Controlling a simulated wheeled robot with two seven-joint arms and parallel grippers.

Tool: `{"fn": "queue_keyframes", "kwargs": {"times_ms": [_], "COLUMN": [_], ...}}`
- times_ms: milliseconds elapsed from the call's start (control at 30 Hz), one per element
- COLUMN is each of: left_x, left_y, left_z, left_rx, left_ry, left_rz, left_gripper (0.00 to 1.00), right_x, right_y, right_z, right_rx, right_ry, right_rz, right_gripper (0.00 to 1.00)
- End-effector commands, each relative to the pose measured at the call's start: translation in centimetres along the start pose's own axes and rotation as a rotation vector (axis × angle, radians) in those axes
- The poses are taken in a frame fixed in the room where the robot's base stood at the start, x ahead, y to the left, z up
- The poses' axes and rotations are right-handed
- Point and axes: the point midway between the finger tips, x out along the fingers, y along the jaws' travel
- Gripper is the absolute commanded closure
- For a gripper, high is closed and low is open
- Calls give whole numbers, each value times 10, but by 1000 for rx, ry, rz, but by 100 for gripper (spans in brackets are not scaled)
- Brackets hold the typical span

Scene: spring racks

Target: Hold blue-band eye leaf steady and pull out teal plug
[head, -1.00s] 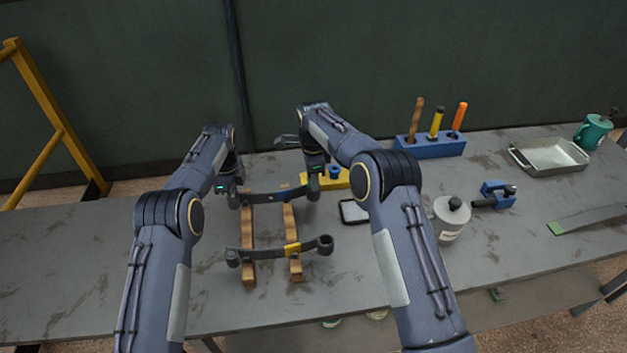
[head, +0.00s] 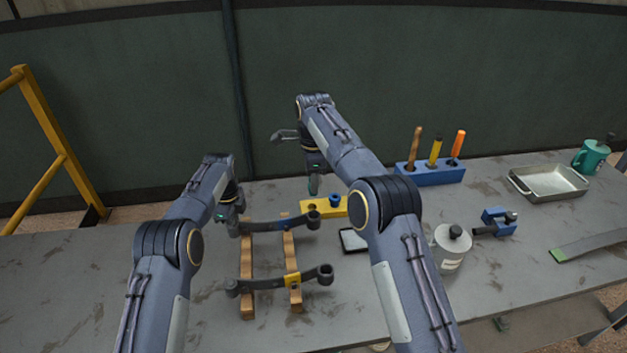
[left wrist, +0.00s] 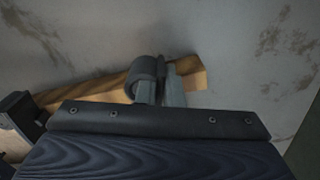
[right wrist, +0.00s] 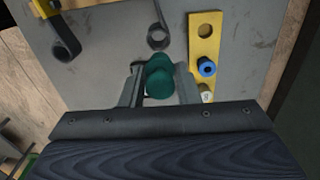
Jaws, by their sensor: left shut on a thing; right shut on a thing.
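The blue-band eye leaf (head: 262,225) is the far dark curved leaf, lying across two wooden strips. My left gripper (head: 233,217) is shut on its left eye, which the left wrist view shows between the fingers (left wrist: 147,78). My right gripper (head: 314,178) is shut on the teal plug (right wrist: 159,76) and holds it above the table, apart from the leaf. The plug is a small dark teal piece in the head view (head: 313,185). The leaf's right eye (right wrist: 158,37) looks open and empty in the right wrist view.
A yellow-band leaf (head: 260,284) lies nearer on the wooden strips (head: 247,262). A yellow block (head: 325,207) with a blue plug (head: 335,199) stands behind the right eye. A dark-framed tray (head: 354,240), white canister (head: 449,248) and blue tool holder (head: 432,173) are to the right.

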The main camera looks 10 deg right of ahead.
Motion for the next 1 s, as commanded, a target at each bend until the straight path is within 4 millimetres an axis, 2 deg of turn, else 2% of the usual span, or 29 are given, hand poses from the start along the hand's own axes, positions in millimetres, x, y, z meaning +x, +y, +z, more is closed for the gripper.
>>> {"fn": "queue_keyframes", "kwargs": {"times_ms": [67,400,433,600,633,867,1000], "left_x": [-2,-2,-2,-1,-1,-1,-9], "left_y": [-2,-2,-2,-1,-1,0,-1], "left_z": [-1,-1,-1,-1,-1,0,0], "left_rx": [2,2,2,1,1,0,0], "left_ry": [1,1,1,1,1,0,0], "left_rz": [-7,-7,-7,-5,-5,-2,-3], "left_gripper": [100,100,92,69,68,68,68], "right_x": [0,0,0,0,0,0,0], "right_y": [0,0,0,0,0,0,0], "right_z": [0,0,0,0,0,0,0], "right_rx": [0,0,0,0,0,0,0], "right_ry": [0,0,0,0,0,0,0], "right_rz": [0,0,0,0,0,0,0], "right_gripper": [95,95,95,95,95,95,95]}}
